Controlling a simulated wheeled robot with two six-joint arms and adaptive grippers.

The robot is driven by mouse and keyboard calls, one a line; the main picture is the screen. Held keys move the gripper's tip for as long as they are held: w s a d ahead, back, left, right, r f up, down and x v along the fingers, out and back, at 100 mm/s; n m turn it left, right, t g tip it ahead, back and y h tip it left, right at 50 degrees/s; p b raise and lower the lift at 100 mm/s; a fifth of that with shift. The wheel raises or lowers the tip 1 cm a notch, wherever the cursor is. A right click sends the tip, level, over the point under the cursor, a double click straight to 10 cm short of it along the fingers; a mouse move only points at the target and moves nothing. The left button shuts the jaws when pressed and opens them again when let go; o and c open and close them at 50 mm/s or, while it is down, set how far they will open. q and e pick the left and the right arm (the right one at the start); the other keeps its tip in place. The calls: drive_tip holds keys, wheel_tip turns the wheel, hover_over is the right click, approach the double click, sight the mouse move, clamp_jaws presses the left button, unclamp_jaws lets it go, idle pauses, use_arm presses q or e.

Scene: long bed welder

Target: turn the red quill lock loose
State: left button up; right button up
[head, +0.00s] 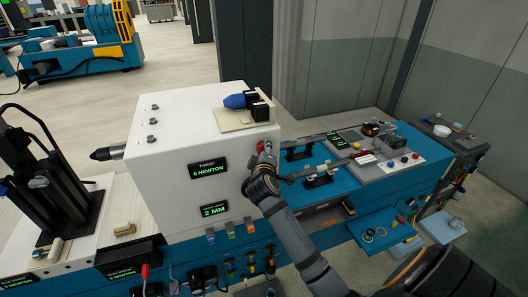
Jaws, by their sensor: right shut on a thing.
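The white headstock box (183,122) stands on the blue machine bed, with a quill tip (105,153) pointing out of its left side. A small red part, which looks like the red quill lock (260,147), shows at the right end of the box's front. My right gripper (265,161) is at that spot, shut on it. The fingers and wrist cover most of the part, so its turn angle cannot be told. Two displays on the box read thrust 0 NEWTON (208,167) and 2 MM (214,209). My left gripper is not in view.
A blue-tipped tool on a beige plate (247,110) lies on the box. Right of the box, the blue bed (440,160) carries small fixtures and a grey control panel (385,158). A black column fixture (45,180) stands at left. A red-tipped lever (145,271) is at lower left.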

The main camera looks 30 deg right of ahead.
drive_tip(key=shift+n+t+h+b, duration=0.3)
drive_tip(key=shift+n+h, duration=0.2)
drive_tip(key=shift+n, duration=0.6)
drive_tip(key=o, duration=1.2)
drive_tip(key=v, duration=0.7)
drive_tip(key=shift+s+a, duration=0.15)
drive_tip(key=shift+s, duration=0.05)
